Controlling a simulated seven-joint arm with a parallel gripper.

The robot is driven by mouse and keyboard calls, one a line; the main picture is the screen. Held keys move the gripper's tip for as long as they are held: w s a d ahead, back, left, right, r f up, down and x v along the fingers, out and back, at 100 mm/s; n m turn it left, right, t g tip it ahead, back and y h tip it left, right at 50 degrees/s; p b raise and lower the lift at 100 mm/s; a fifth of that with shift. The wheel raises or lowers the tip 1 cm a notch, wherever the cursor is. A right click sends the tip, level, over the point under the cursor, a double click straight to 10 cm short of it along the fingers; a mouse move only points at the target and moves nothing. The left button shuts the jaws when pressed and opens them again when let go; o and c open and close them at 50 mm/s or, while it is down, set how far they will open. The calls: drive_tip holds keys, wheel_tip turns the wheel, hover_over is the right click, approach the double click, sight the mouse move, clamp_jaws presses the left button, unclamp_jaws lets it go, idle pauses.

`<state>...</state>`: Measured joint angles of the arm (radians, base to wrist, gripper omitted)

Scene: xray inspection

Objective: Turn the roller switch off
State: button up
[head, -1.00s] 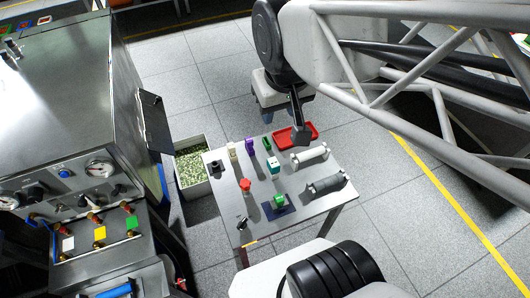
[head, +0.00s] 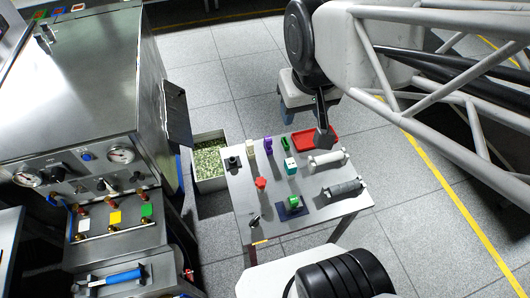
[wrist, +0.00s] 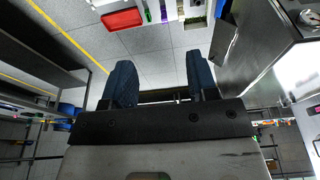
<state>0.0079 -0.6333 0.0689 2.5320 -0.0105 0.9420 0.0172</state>
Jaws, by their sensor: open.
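The steel machine's front panel (head: 60,170) is at the left in the head view. It carries a blue round button (head: 87,157), two gauges (head: 120,155) and small dark knobs (head: 101,185). I cannot tell which control is the roller switch or read its position. My gripper (wrist: 161,80) is open in the wrist view, with two dark blue fingers wide apart and nothing between them.
A steel table (head: 335,208) with small coloured parts, two rollers (head: 342,188) and a red tray (head: 302,142) stands centre. A bin of green pieces (head: 209,160) is between it and the machine. White, yellow and green tags (head: 115,217) mark red valves below the panel.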

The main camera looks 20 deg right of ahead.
drive_tip(key=shift+o, duration=1.2)
drive_tip(key=shift+f, duration=0.1)
drive_tip(key=shift+o, duration=0.3)
drive_tip(key=shift+w+a+f, duration=0.15)
drive_tip(key=shift+w+f, duration=0.05)
drive_tip(key=shift+f, duration=0.05)
drive_tip(key=w+a+f+n+g, duration=0.1)
drive_tip(key=w+a+f+g, duration=0.15)
drive_tip(key=f, duration=0.45)
drive_tip(key=w+a+f+n+g, duration=0.1)
drive_tip(key=w+a+f+n, duration=0.15)
drive_tip(key=f, duration=0.55)
drive_tip(key=n+g+h, duration=0.2)
drive_tip(key=n+g, duration=0.1)
approach(254, 220)
drive_tip(key=shift+s+d+f, duration=0.15)
drive_tip(key=shift+s+f, duration=0.05)
drive_tip(key=shift+f, duration=0.45)
drive_tip(key=shift+x, duration=3.9)
